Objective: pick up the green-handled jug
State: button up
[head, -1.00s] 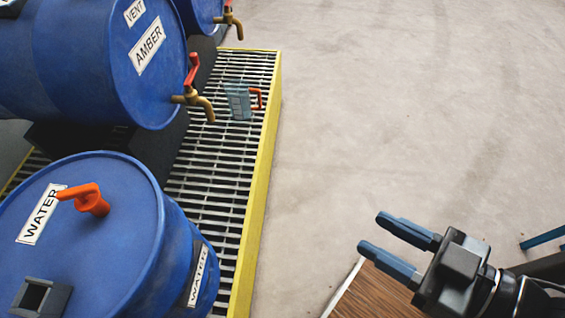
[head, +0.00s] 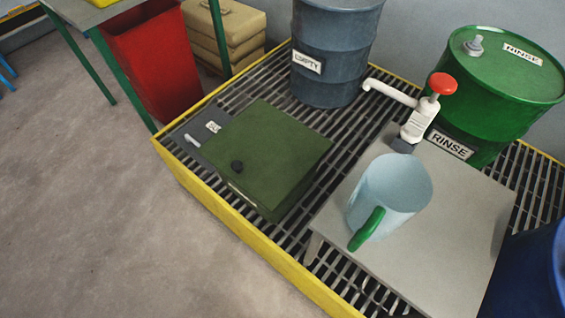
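The green-handled jug (head: 398,190) is a pale blue, see-through jug standing upright on a grey stand (head: 455,210) at the right of the head view. Its green handle (head: 367,230) points toward the lower left, toward the near yellow edge. The jug's mouth faces up and I see no contents. My gripper is not in the present view.
The stand is on a yellow-edged grating (head: 240,243). A green box (head: 268,155) lies left of the jug. A white pump with red knob (head: 443,84), a green RINSE drum (head: 490,85), a grey EMPTY drum (head: 333,50) and a blue drum (head: 530,275) surround it.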

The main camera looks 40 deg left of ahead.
aim_at(401, 182)
jog(key=u, duration=1.15)
jog(key=k+l+u, duration=0.1)
jog(key=l+u, duration=0.15)
jog(key=u, duration=0.15)
jog(key=k+l+u, duration=0.15)
jog(key=u, duration=0.25)
jog(key=k+l+u, duration=0.15)
jog(key=l+u, duration=0.25)
jog(key=k+l, duration=0.1)
jog(key=k, duration=0.15)
